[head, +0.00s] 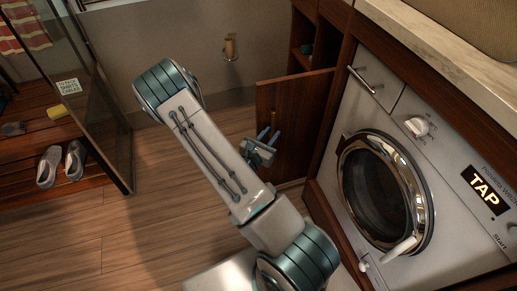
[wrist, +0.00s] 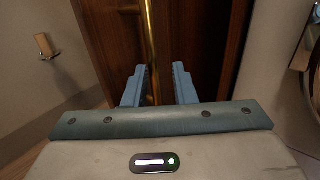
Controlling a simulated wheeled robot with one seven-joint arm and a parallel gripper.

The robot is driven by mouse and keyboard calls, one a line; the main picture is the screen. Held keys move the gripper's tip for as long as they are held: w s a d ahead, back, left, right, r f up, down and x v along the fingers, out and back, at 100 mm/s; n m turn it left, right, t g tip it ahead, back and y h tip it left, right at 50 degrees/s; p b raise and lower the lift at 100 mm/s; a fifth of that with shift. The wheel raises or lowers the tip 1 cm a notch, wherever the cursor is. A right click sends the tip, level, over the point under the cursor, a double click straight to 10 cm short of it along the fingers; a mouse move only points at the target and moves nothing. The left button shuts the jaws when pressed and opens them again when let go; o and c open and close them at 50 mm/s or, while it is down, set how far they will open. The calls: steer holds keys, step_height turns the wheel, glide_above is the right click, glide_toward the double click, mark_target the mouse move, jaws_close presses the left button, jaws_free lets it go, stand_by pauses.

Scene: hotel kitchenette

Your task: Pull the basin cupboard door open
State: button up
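The wooden basin cupboard door (head: 290,112) stands swung out from the cabinet front, partly open. In the wrist view the door (wrist: 110,40) fills the upper left, with a dark gap to its right. A vertical brass bar handle (wrist: 149,40) runs down the door. My gripper (head: 268,134) is at the door, low on its visible face. In the wrist view my gripper's (wrist: 160,72) blue fingers are apart, and the bar passes down between them, closer to the left finger. I cannot tell whether that finger touches it.
A washing machine (head: 385,190) with a round door stands right of the cupboard under a pale counter (head: 440,35). A glass panel (head: 95,90) and slatted rack with shoes (head: 75,160) are at left. Wooden floor (head: 150,225) is clear between.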

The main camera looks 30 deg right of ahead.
steer(key=p+v, duration=0.1)
steer(key=v, duration=1)
steer(key=shift+s+a, duration=0.2)
steer(key=b+x, duration=0.1)
steer(key=x, duration=1.3)
steer(key=shift+w+b, duration=0.15)
steer(key=shift+b, duration=0.15)
